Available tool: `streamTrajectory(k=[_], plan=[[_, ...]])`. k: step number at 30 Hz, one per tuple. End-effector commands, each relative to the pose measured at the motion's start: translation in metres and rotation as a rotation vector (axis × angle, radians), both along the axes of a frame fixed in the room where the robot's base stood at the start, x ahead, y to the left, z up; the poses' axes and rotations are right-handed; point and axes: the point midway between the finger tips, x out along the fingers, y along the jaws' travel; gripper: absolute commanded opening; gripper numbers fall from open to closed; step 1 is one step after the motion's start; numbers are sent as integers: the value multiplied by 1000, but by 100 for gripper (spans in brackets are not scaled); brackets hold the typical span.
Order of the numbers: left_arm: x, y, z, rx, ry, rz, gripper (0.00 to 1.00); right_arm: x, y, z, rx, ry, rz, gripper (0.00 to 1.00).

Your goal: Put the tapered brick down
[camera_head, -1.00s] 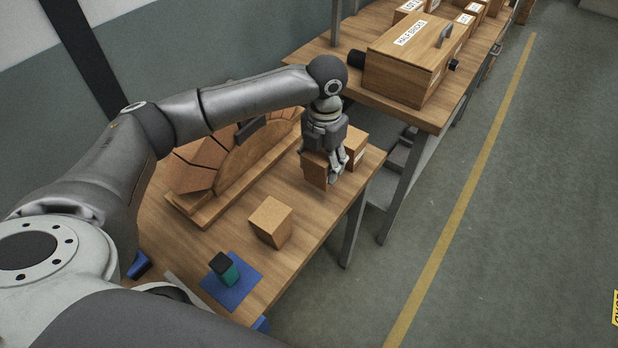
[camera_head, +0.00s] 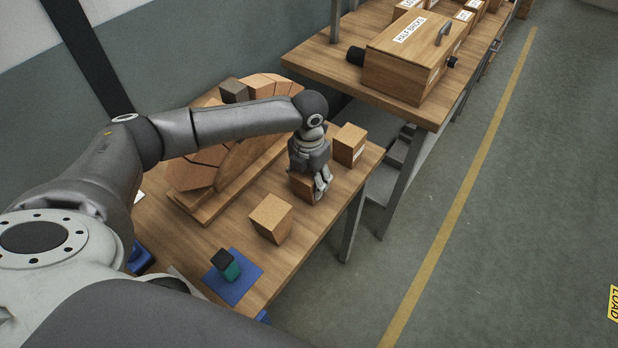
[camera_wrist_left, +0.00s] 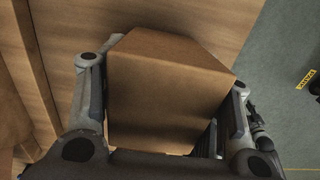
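My left gripper (camera_head: 309,190) is low over the wooden table (camera_head: 214,244), with its fingers on either side of a tan tapered brick (camera_head: 301,186). In the left wrist view the tapered brick (camera_wrist_left: 165,90) fills the space between the two fingers (camera_wrist_left: 165,125), and the gripper looks shut on it. The brick is at or just above the table top; I cannot tell whether it touches. My right gripper is not in view.
Another tan brick (camera_head: 270,218) stands nearer on the table, and a labelled one (camera_head: 349,144) stands behind the gripper. A wooden arch form with bricks (camera_head: 229,165) is to the left. A blue mat (camera_head: 243,285) holds a green-and-black item (camera_head: 226,265). A box labelled half bricks (camera_head: 405,65) stands on the other table.

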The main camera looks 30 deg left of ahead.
Motion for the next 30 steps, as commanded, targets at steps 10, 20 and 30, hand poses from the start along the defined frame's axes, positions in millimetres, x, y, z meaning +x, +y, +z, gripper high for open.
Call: streamTrajectory(k=[10,20,30], plan=[[0,0,0,0,0,0,78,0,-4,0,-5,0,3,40],[1,0,19,-1,-3,0,78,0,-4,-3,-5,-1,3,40],[1,0,91,0,-3,0,78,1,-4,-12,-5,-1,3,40]])
